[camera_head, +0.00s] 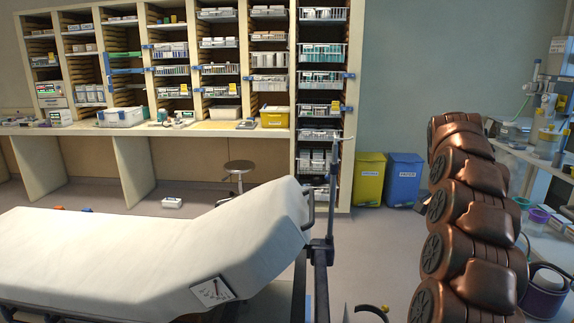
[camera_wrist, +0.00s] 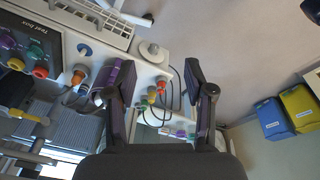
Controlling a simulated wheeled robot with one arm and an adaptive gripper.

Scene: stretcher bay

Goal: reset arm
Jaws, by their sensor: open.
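My arm (camera_head: 470,220) rises at the right of the head view as a stack of copper-brown links. It stands between the stretcher and the right-hand worktop. My gripper (camera_wrist: 158,78) shows in the wrist view with its two dark fingers spread apart and nothing between them. Beyond the fingers is a white worktop (camera_wrist: 150,62) with small coloured items and cables. The gripper is not clearly seen in the head view.
A white stretcher (camera_head: 130,250) fills the lower left, with a dark upright post (camera_head: 331,190). Shelves line the back wall. A yellow bin (camera_head: 369,178) and a blue bin (camera_head: 403,180) stand behind. A test box (camera_wrist: 30,50) is at the wrist view's left.

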